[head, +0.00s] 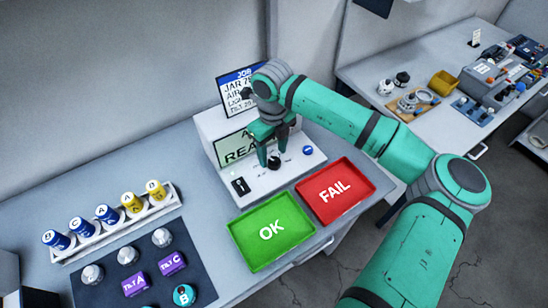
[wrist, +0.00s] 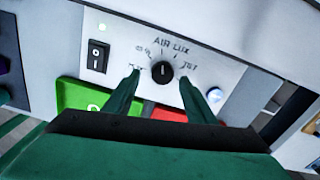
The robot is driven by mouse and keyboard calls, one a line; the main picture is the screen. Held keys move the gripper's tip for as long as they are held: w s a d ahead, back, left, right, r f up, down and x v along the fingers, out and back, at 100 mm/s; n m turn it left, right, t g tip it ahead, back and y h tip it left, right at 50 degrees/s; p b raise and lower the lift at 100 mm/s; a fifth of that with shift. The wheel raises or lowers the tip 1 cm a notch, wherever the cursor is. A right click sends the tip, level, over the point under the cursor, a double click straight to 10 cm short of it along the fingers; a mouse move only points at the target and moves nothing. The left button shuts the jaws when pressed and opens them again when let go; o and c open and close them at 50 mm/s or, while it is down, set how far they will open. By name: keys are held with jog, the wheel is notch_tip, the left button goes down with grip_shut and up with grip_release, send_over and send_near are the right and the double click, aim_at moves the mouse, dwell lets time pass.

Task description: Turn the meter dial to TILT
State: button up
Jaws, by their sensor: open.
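The meter (head: 217,125) is a white box on the bench with a sloping front panel. Its black dial (wrist: 161,72) sits mid-panel, with AIR and LUX printed above it and a label that looks like TILT at its right. A small white mark shows on the dial; it looks roughly upright, but I cannot tell for sure which label it points to. The dial also shows in the head view (head: 275,162). My gripper (wrist: 158,80) is open, its two green fingers on either side of the dial, with visible gaps. In the head view my gripper (head: 273,158) partly hides the meter's screen.
A black rocker switch (wrist: 97,56) and a blue button (wrist: 214,95) flank the dial. A green OK tray (head: 249,246) and a red FAIL tray (head: 314,205) lie in front of the meter. A rack (head: 80,250) of jars stands left; a job card (head: 232,101) stands behind.

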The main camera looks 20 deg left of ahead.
aim_at(274, 161)
jog(key=shift+w+d+f, duration=0.1)
jog(key=shift+f, duration=0.8)
jog(key=shift+w+d+f, duration=0.1)
jog(key=shift+f, duration=0.8)
jog(key=shift+c, duration=0.6)
jog(key=c, duration=0.9)
jog(key=shift+c, duration=0.2)
